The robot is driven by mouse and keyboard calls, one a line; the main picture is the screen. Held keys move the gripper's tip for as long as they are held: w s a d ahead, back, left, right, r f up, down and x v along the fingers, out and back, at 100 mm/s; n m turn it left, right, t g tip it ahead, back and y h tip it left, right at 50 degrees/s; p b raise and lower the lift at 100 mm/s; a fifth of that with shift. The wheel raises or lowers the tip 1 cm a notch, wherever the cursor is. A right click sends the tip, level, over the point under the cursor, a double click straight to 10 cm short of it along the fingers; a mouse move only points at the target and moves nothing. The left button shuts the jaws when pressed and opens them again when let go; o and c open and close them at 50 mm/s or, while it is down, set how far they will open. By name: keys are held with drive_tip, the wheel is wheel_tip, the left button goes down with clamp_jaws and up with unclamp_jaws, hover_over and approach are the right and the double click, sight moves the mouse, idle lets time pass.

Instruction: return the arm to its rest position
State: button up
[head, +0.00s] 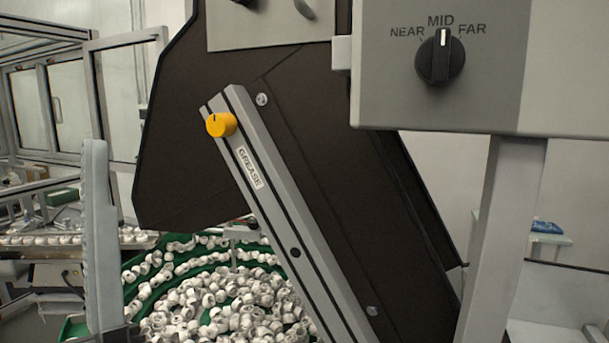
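Nothing is seen touching either knob.
A green bowl (135,262) full of white caps (225,305) lies below the dark machine housing (330,150). A grey post (505,240) supports the panel. A small table (550,240) stands far right.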

drive_tip(key=w+d+f+n+g+y, duration=0.1)
drive_tip(key=d+f+n+g, duration=0.3)
drive_tip(key=f, duration=0.6)
drive_tip(key=w+d+f+n+g+y, duration=0.1)
drive_tip(key=d+f+n+g+y, duration=0.15)
drive_tip(key=d+f, duration=0.6)
drive_tip(key=w+d+f+n+g, duration=0.1)
drive_tip(key=d+f+n+g, duration=0.35)
drive_tip(key=f, duration=0.65)
drive_tip(key=s+d+f+m+g+h, duration=0.4)
drive_tip(key=s+d+f+m+h, duration=0.4)
drive_tip(key=s+d+f+h, duration=0.5)
drive_tip(key=s+d+f, duration=0.4)
drive_tip(key=s+f, duration=0.1)
drive_tip(key=shift+s+d+m+g, duration=0.25)
drive_tip(key=shift+s+m+g, duration=0.05)
drive_tip(key=shift+s+g, duration=0.1)
